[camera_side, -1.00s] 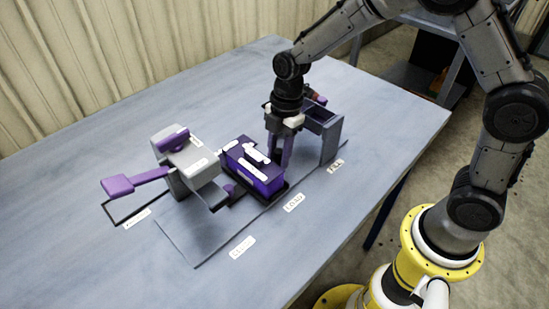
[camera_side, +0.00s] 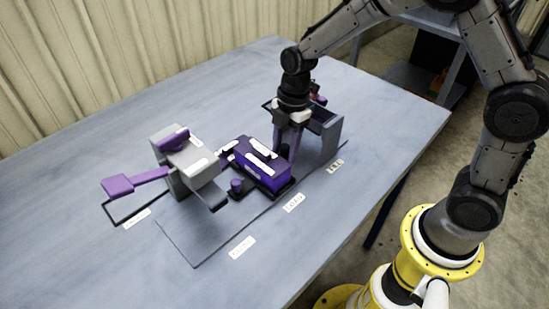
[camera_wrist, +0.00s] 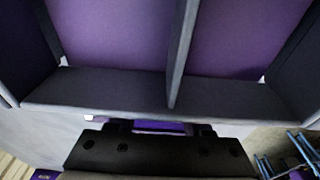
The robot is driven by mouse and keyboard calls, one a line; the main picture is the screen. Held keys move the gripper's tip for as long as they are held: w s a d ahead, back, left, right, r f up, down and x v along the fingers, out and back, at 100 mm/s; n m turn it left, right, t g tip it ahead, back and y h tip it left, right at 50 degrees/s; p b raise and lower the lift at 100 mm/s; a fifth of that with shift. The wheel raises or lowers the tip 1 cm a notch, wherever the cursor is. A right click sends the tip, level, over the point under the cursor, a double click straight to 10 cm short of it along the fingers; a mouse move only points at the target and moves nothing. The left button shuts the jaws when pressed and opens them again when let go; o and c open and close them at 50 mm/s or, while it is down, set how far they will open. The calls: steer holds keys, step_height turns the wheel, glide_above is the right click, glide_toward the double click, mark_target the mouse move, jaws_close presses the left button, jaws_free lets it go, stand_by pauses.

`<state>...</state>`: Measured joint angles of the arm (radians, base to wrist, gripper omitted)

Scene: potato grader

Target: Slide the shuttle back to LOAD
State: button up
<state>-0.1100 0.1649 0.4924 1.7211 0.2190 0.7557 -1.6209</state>
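The shuttle (camera_side: 262,172) is a purple block with white strips on top and a dark base. It sits on the grey track plate (camera_side: 200,235), beside the LOAD label (camera_side: 293,202). A small purple knob (camera_side: 236,185) stands at its left end. My gripper (camera_side: 288,152) points down just behind the shuttle's right end, its fingers low by the block. I cannot tell whether they touch it or how far apart they are. The wrist view does not clearly show the fingertips or the shuttle.
A grey housing (camera_side: 195,175) with a purple lever (camera_side: 135,182) stands to the left. A grey divided bin (camera_side: 331,138) is close at my gripper's right; its purple-floored compartments and grey divider (camera_wrist: 182,55) fill the wrist view. The table's left and back are clear.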

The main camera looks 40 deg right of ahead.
steer(key=shift+r, duration=3.9)
steer(key=shift+d+r, duration=0.1)
steer(key=shift+r, duration=0.15)
steer(key=s+d+r+m+t, duration=0.35)
steer(key=s+r, duration=0.55)
steer(key=r, duration=0.3)
steer(key=s+d+f+m+t+h, duration=0.1)
steer(key=s+d+m, duration=0.1)
steer(key=s+m, duration=0.4)
steer(key=s+d+f+m+t, duration=0.1)
steer(key=s+d+f+m, duration=0.1)
steer(key=s+m, duration=0.5)
steer(key=shift+f+m+h, duration=0.25)
steer(key=shift+m+h, duration=0.15)
steer(key=shift+m, duration=0.35)
